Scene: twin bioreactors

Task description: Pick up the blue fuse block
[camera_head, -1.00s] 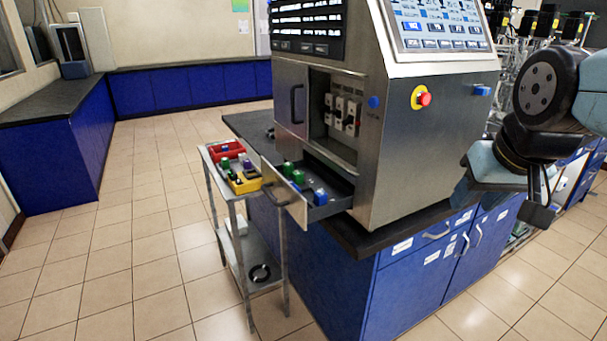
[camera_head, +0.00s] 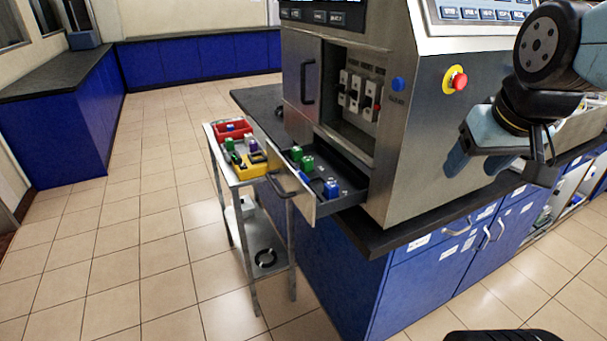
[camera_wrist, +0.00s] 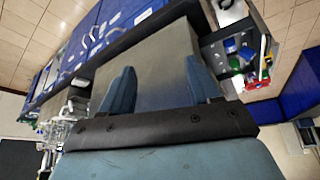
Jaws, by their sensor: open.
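A blue fuse block (camera_head: 331,188) stands in the open drawer (camera_head: 353,197) of the steel cabinet, at the drawer's front right. Two green blocks (camera_head: 307,163) stand farther back in the same drawer. My gripper (camera_head: 500,165) is open and empty at the right of the head view, well to the right of the drawer and in front of the cabinet's side. In the wrist view my gripper's two fingers (camera_wrist: 160,85) are spread apart before the grey cabinet panel. Small blue and green blocks show there at the upper right, beyond the fingers; which is which is unclear.
A steel trolley (camera_head: 241,180) left of the drawer carries a red bin (camera_head: 247,131), a yellow holder (camera_head: 252,168) and small blocks. The cabinet (camera_head: 424,130) with a red emergency button (camera_head: 459,81) stands on a dark counter. Tiled floor is free at left.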

